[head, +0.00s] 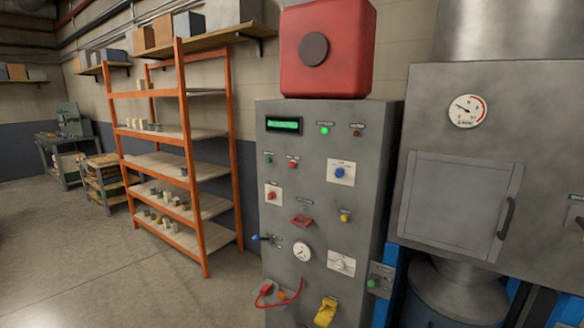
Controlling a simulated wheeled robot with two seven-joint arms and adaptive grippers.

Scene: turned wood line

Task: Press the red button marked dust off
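A grey control cabinet (320,190) stands right of centre in the head view, with many small controls on its front. A small red button (292,163) sits in the upper left part, just right of a small green button (268,158). Both have small labels that are too small to read, so I cannot confirm which is marked dust off. Another red control (271,196) sits on a white plate lower left. A red rectangular piece (301,221) is near the middle. Neither of my grippers is in view.
A lit green display (284,125) is above the buttons. A blue knob (339,173) and yellow button (344,216) are to the right. A red cable (285,298) hangs low. Orange shelving (184,150) stands left, a grey machine (460,200) right. Open floor (90,270) lies left.

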